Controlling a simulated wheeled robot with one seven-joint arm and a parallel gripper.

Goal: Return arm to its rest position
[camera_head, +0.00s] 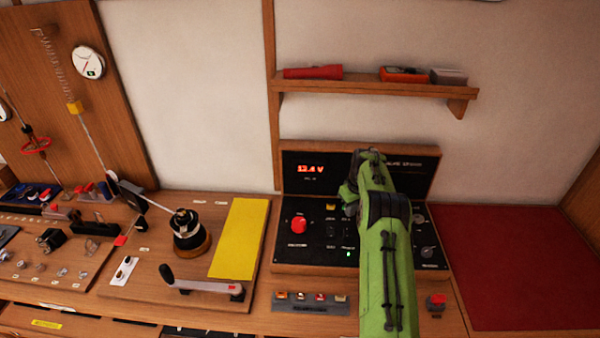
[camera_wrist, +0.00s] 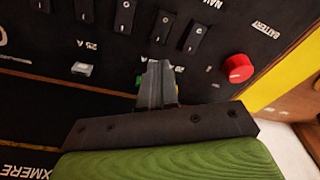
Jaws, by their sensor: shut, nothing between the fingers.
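My green arm (camera_head: 385,250) reaches up from the bottom of the head view, over the black switch panel (camera_head: 318,215). Its wrist end hides part of the panel's middle. My gripper (camera_wrist: 158,72) shows in the wrist view with its grey fingers together and nothing between them. The fingertips are in front of the panel, beside a small green light and below a row of black switches (camera_wrist: 125,15). I cannot tell whether they touch the panel. In the head view the fingers are hidden behind the wrist.
A red knob (camera_head: 299,224) stands out left of my arm; it also shows in the wrist view (camera_wrist: 237,68). A shelf (camera_head: 360,86) overhangs behind. A winch (camera_head: 190,232) and crank handle (camera_head: 205,286) stand left. The red mat (camera_head: 530,265) at right is clear.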

